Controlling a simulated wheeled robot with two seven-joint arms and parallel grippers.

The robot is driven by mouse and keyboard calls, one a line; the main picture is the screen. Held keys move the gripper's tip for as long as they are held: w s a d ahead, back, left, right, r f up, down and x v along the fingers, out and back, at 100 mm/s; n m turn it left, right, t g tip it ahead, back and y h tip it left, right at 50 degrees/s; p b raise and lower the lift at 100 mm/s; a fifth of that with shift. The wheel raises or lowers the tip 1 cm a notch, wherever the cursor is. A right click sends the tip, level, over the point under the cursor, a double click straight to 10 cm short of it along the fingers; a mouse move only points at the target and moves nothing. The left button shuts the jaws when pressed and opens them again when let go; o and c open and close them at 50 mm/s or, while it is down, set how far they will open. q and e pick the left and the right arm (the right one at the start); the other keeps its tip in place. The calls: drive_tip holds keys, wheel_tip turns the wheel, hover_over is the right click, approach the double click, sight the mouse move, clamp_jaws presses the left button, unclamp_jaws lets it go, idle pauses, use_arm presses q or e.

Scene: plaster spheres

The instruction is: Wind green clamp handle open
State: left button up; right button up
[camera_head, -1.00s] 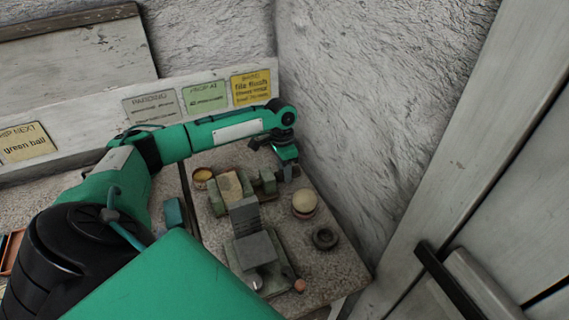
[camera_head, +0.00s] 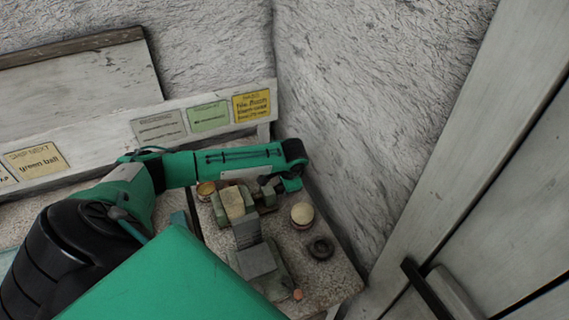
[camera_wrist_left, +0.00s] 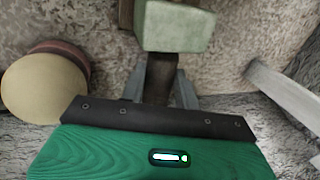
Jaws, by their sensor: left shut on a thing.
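The green clamp (camera_head: 248,203) stands on the bench below my left forearm, with a pale block in it. My left gripper (camera_head: 275,186) is at the clamp's right end, partly hidden by my own wrist. In the left wrist view, the gripper's fingers (camera_wrist_left: 163,92) are shut on the clamp's dark handle (camera_wrist_left: 160,75), just below the pale green end block (camera_wrist_left: 175,27). The far end of the handle is hidden behind my gripper's body. My right gripper is not in view.
A dark ring (camera_head: 320,248), a yellow-topped pot (camera_head: 205,189) and a grey block fixture (camera_head: 257,262) stand nearby. The rough wall is close behind.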

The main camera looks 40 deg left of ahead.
use_arm(q)
drive_tip(key=shift+r, duration=0.1)
drive_tip(key=o, duration=1)
drive_tip(key=shift+c, duration=0.2)
drive_tip(key=b+v, duration=0.2)
drive_tip(key=v, duration=1.1)
drive_tip(key=shift+r, duration=0.3)
